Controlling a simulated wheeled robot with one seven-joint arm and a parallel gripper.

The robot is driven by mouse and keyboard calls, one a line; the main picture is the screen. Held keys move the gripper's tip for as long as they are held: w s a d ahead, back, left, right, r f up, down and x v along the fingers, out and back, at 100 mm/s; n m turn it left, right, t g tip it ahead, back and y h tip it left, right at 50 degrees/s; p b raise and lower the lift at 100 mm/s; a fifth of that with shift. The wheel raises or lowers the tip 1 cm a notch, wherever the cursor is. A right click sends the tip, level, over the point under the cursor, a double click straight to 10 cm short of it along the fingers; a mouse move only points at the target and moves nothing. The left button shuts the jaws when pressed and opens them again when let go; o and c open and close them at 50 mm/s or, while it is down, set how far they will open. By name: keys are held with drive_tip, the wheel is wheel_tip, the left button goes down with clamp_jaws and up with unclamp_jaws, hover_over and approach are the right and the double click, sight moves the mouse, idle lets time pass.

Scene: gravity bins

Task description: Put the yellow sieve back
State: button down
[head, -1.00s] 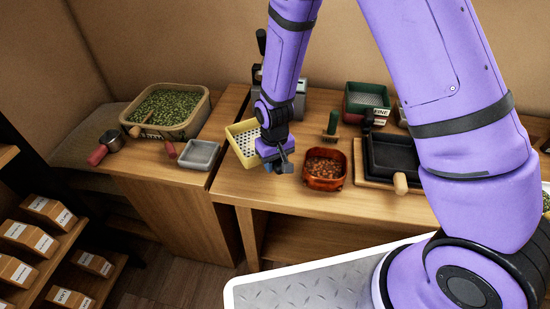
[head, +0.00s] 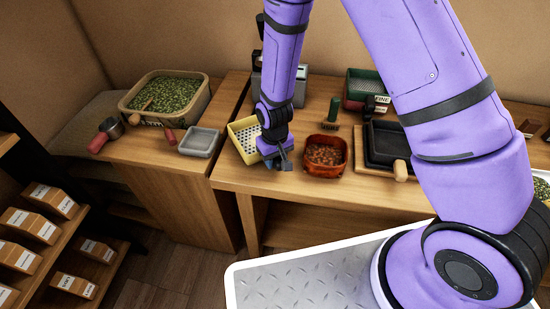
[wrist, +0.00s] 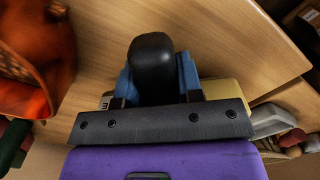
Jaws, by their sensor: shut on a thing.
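The yellow sieve (head: 243,139), a square tray with a perforated light bottom, is at the left end of the right-hand table in the head view. My gripper (head: 278,158) is at its right front side, partly covering it. In the wrist view my gripper (wrist: 155,80) has its blue fingers shut around a dark rounded handle, which appears to be the sieve's. A yellow edge (wrist: 225,88) of the sieve shows behind the gripper body. Whether the sieve touches the table is hard to tell.
A red-brown bowl (head: 326,155) is just right of my gripper. A grey tray (head: 200,142) and a bin of green pellets (head: 168,98) stand left. A green sieve labelled FINE (head: 367,88), a dark tray (head: 388,145) and a green-handled brush (head: 333,112) stand right and behind.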

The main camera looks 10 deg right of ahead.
drive_tip(key=shift+f, duration=0.5)
idle(0.4)
drive_tip(key=c, duration=0.7)
unclamp_jaws()
wheel_tip(320, 180, up, 11)
drive_tip(key=shift+w+f, duration=0.1)
